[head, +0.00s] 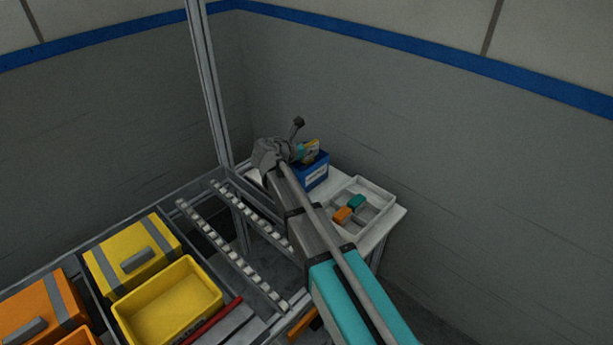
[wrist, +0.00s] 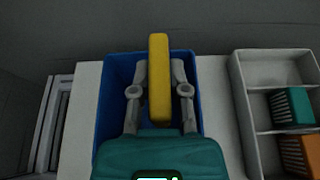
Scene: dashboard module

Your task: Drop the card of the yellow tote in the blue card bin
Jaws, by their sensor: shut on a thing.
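A yellow card (wrist: 159,80) is held upright between the two fingers of my gripper (wrist: 160,91). It also shows at the gripper in the head view (head: 313,144). The blue card bin (head: 317,178) stands on a small white table, and the gripper and card are over it. In the wrist view, the bin's blue walls (wrist: 104,112) surround the card and fingers on both sides. I cannot tell how far the card's lower edge is from the bin. An open yellow tote (head: 170,303) sits empty on the rack at the lower left.
A white divided tray (head: 375,192) with teal (head: 357,202) and orange (head: 342,215) pieces is right of the bin. A closed yellow box (head: 128,245) and orange boxes are at the left. A metal post (head: 208,85) rises behind the roller rack. Grey walls enclose the corner.

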